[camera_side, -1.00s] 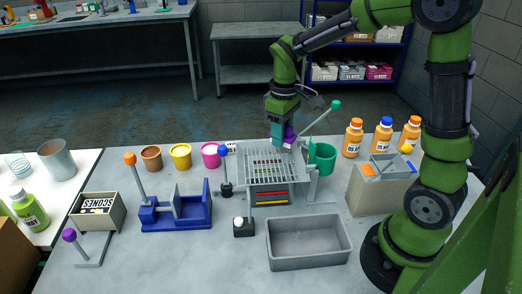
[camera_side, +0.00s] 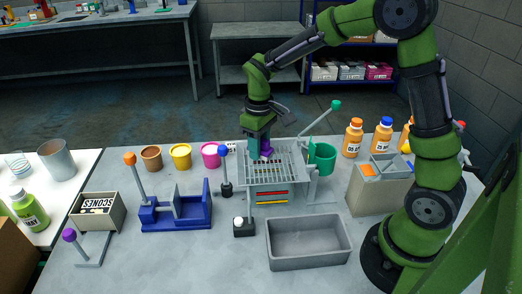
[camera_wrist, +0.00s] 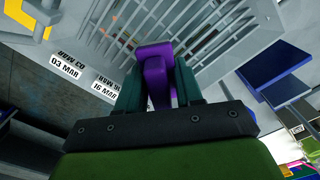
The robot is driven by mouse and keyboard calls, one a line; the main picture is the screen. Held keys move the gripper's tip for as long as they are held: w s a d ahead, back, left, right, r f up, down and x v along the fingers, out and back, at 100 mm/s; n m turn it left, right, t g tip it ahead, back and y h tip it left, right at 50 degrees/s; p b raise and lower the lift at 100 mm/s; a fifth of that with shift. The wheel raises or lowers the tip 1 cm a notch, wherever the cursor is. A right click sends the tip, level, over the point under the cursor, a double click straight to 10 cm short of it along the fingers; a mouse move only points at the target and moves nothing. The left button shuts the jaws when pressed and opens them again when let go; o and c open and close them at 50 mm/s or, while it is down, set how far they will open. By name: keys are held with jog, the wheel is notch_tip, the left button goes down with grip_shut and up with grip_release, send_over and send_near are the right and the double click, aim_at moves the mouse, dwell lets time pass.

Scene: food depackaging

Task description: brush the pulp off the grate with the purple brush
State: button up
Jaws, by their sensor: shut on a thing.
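The grey grate (camera_side: 284,170) is the slotted top of a grey machine in the middle of the table. It also fills the upper part of the wrist view (camera_wrist: 225,32). My gripper (camera_side: 258,149) is over the left back part of the grate. It is shut on the purple brush (camera_side: 265,148), which shows between the teal fingers in the wrist view (camera_wrist: 155,70). The brush is down at or close to the grate; I cannot tell if it touches. Its bristles are hidden.
A lever with a green knob (camera_side: 336,104) rises at the machine's right, beside a green cup (camera_side: 322,158). A lever with a blue knob (camera_side: 222,149) stands at the left. An empty grey tray (camera_side: 308,264) is in front. Orange bottles (camera_side: 353,137) stand right.

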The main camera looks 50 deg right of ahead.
aim_at(282, 153)
jog(key=s+d, duration=0.4)
jog(key=shift+s+d, duration=0.1)
jog(key=shift+r, duration=4.1)
